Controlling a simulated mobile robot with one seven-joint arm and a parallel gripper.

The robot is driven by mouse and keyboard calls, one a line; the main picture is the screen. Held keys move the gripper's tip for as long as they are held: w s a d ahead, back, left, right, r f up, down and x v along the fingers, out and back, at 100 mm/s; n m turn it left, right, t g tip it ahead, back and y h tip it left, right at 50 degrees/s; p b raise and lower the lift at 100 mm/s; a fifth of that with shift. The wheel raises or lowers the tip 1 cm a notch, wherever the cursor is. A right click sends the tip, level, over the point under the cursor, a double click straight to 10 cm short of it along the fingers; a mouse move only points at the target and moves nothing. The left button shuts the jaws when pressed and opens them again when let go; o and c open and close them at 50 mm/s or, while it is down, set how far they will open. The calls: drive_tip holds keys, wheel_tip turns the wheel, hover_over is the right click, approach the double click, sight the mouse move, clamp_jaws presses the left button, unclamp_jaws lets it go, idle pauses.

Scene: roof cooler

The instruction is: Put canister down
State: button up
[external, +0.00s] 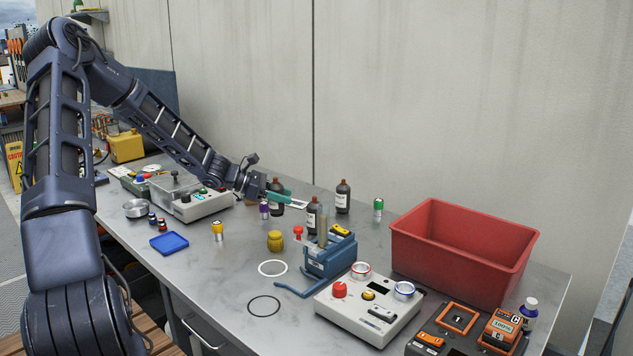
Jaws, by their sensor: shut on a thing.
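My gripper (298,204), with teal fingers, reaches over the far side of the grey workbench (218,268). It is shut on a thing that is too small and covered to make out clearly. A purple-banded canister (264,211) shows just below the fingers; I cannot tell whether it is in the grip or stands on the bench. A brown bottle (277,185) is partly hidden by the fingers. A yellow-topped canister (218,231) stands at the left, and a green-banded canister (378,210) stands near the wall.
Brown bottles (343,197) stand close to my gripper on the right. A blue rack (330,258), a white control box (368,312) and a red bin (464,250) fill the right side. A white ring (273,268) and a blue tray (169,242) lie flat, with bare bench between them.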

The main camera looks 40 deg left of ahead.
drive_tip(key=w+d+r+n+t+y, duration=0.25)
drive_tip(key=w+r+n+y, duration=0.2)
drive_tip(key=w, duration=0.65)
drive_tip(key=w+d+r+n+t+y, duration=0.1)
drive_tip(key=w+d+r+n+y, duration=0.3)
drive_tip(key=w, duration=0.8)
drive_tip(key=s+d+f, duration=0.1)
drive_tip(key=d+f, duration=0.1)
drive_tip(key=d, duration=0.6)
drive_tip(key=s+d+f, duration=0.1)
drive_tip(key=d+f, duration=0.1)
drive_tip(key=d, duration=0.7)
wheel_tip(320, 180, up, 16)
drive_tip(key=s+a+f+m+h, duration=0.2)
drive_tip(key=s+a+m+h, duration=0.3)
drive_tip(key=s+a, duration=1)
drive_tip(key=s+a+m+g+h, duration=0.1)
drive_tip(key=s+a, duration=0.3)
drive_tip(key=s, duration=0.3)
drive_tip(key=s+a+r+m+g+h, duration=0.1)
drive_tip(key=s+a, duration=0.3)
drive_tip(key=s, duration=0.4)
drive_tip(key=s+a+m+g+h, duration=0.2)
drive_tip(key=s+a, duration=0.2)
drive_tip(key=s, duration=0.3)
drive_tip(key=f, duration=2.4)
drive_tip(key=shift+w+a+f, duration=0.15)
drive_tip(key=shift+w+f, duration=0.1)
